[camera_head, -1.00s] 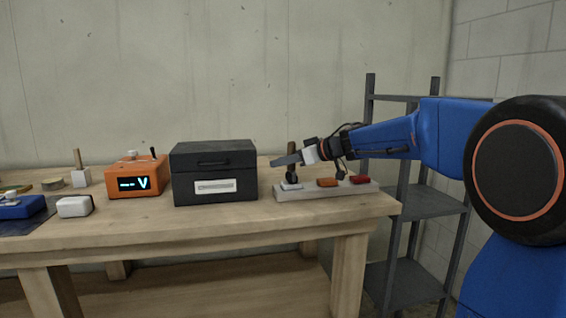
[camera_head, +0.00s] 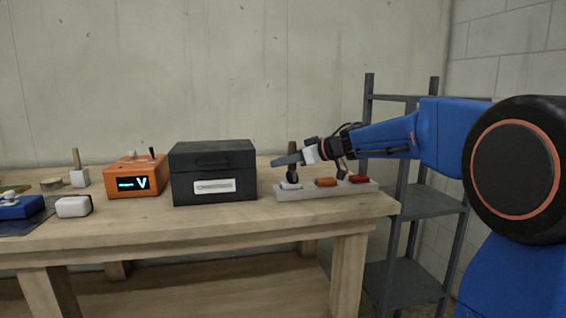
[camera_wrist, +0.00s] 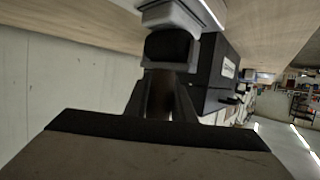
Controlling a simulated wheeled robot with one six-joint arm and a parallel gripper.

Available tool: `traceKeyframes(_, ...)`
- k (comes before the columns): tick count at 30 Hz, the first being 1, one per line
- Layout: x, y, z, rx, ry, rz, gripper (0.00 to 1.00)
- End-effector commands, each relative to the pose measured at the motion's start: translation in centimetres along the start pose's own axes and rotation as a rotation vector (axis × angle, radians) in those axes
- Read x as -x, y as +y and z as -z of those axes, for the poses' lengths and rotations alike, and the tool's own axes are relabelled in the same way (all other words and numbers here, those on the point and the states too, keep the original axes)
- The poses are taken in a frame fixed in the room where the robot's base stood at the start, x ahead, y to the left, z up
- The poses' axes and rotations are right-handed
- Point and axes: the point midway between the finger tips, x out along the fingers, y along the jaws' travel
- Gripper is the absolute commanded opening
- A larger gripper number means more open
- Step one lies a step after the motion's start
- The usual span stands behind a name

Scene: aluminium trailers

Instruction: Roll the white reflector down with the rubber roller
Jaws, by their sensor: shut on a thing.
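My gripper (camera_head: 291,159) is shut on the brown handle of the rubber roller (camera_head: 292,179) at the right part of the bench. The roller is upright, with its dark head down at the white reflector (camera_head: 291,186). The reflector lies at the left end of a pale bar (camera_head: 306,191). In the wrist view my gripper (camera_wrist: 161,98) grips the handle, and the roller's black head (camera_wrist: 168,47) is against or just over the white reflector (camera_wrist: 168,15). I cannot tell whether they touch.
An orange reflector (camera_head: 326,182) and a red one (camera_head: 358,179) sit farther right on the bar. A black box (camera_head: 213,173) stands just left of it. An orange meter (camera_head: 137,176) and a white block (camera_head: 74,207) are farther left. Grey shelving (camera_head: 408,200) stands behind right.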

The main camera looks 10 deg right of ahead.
Motion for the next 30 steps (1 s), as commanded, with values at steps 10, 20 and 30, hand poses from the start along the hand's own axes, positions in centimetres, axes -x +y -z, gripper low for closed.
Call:
traceKeyframes(10,-0.51,-0.55,0.18,-0.001,0.000,0.000,0.00)
traceKeyframes(20,-0.28,-0.30,0.10,0.000,0.000,0.000,0.00)
traceKeyframes(30,0.13,0.14,-0.04,0.000,0.000,0.000,0.00)
